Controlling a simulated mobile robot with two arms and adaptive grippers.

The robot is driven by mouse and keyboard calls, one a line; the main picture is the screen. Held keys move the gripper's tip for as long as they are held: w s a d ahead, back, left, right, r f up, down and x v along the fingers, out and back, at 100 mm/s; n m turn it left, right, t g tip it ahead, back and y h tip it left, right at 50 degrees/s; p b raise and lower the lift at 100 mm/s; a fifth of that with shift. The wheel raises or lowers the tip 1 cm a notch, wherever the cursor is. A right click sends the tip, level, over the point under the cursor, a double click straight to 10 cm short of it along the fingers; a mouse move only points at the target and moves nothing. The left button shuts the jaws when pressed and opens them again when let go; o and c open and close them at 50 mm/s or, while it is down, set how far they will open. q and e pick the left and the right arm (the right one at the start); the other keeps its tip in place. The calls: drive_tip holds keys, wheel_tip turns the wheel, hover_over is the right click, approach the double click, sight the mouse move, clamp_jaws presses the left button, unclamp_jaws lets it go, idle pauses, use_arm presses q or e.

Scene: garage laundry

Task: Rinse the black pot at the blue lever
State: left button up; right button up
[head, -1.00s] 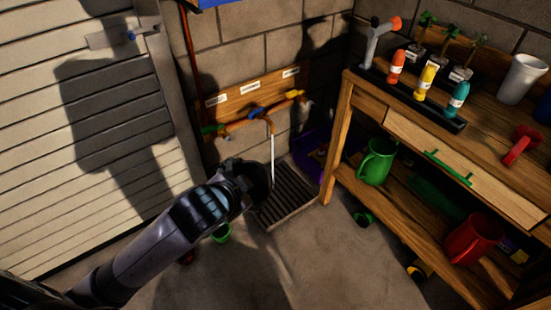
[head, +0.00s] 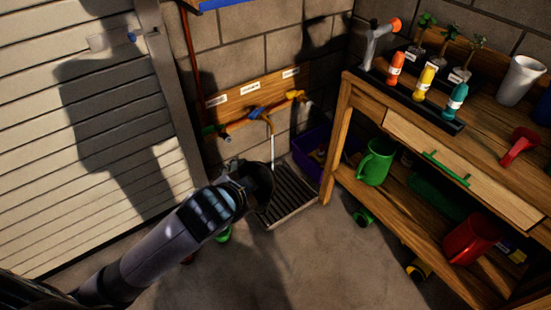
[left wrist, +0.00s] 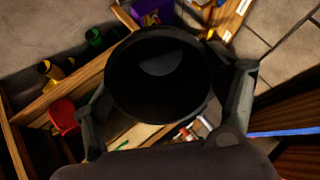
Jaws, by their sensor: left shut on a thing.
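The black pot (head: 262,183) is in my left gripper (head: 240,184), in front of the taps and by the left edge of the floor drain grate (head: 291,192). In the left wrist view the pot (left wrist: 158,72) fills the middle, with the fingers of the left gripper (left wrist: 168,106) on either side of it. The blue lever (head: 256,113) is on the pipe at the wall board, between a green and a yellow one. A thin pale vertical streak, seemingly water, hangs below the middle spout (head: 269,122), just right of the pot. My right gripper is not in view.
A wooden workbench (head: 405,190) stands at the right, with bottles and a red funnel (head: 521,145) on top and a green jug (head: 376,162) below. A purple bin (head: 312,150) sits between grate and bench. The floor in front is mostly clear.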

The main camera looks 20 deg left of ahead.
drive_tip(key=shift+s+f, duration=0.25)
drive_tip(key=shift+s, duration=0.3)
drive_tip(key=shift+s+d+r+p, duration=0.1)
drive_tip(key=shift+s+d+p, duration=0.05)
drive_tip(key=shift+p, duration=0.25)
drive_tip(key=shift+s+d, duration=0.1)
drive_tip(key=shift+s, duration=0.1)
idle(0.3)
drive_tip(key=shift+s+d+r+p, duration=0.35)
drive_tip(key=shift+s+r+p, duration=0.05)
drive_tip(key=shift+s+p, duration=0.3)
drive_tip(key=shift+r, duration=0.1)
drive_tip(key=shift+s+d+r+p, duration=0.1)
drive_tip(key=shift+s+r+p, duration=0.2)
drive_tip(key=shift+p, duration=0.15)
